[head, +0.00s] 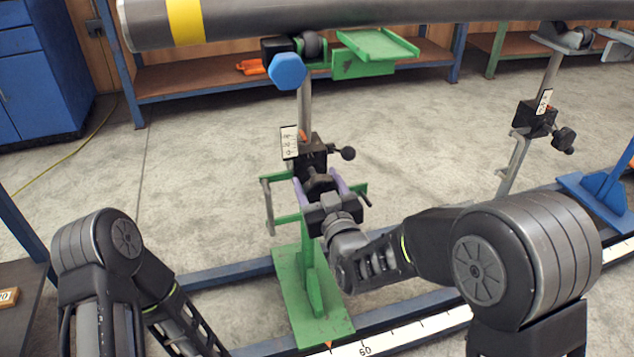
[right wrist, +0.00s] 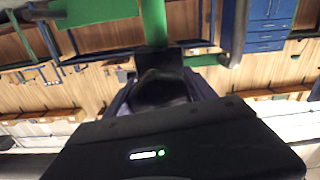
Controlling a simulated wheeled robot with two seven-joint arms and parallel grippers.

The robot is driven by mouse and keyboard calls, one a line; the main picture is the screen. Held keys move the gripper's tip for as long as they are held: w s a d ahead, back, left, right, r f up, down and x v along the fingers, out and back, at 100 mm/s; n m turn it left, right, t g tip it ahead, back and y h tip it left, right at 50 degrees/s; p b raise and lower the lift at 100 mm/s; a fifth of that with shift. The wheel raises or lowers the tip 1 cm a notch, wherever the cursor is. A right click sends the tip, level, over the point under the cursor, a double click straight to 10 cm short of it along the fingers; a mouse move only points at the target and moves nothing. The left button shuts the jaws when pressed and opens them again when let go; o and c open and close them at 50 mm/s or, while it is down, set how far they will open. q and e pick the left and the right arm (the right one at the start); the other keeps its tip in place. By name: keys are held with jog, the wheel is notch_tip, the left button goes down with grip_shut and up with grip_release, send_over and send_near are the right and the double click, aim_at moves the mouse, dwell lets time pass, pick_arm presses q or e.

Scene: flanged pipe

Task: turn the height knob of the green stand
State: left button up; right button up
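The green stand (head: 309,270) stands on a blue rail, with a dark height clamp (head: 312,150) on its grey post. A dark knob (head: 318,183) faces me at the bottom of the clamp; I take it for the height knob. My right gripper (head: 318,188) is at this knob, with one purple finger on each side of it. The right wrist view shows a dark knob-like shape (right wrist: 160,88) between the fingers. I cannot tell whether they touch it. My left arm shows at lower left; its gripper is out of view.
A smaller black side knob (head: 348,153) sticks out right of the clamp. A grey pipe (head: 380,16) with a yellow band lies above. A blue hexagonal knob (head: 287,71) sits near the post top. Another stand's clamp (head: 535,117) is at right. Open floor lies left.

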jog(key=c, duration=0.9)
jog(key=shift+n, duration=0.4)
jog(key=n, duration=0.6)
jog(key=shift+d+r+n, duration=0.1)
jog(key=shift+n, duration=0.3)
jog(key=n, duration=0.3)
jog(key=shift+n+p, duration=0.3)
jog(key=shift+p, duration=0.1)
jog(key=shift+n+p, duration=0.4)
jog(key=shift+n, duration=1.5)
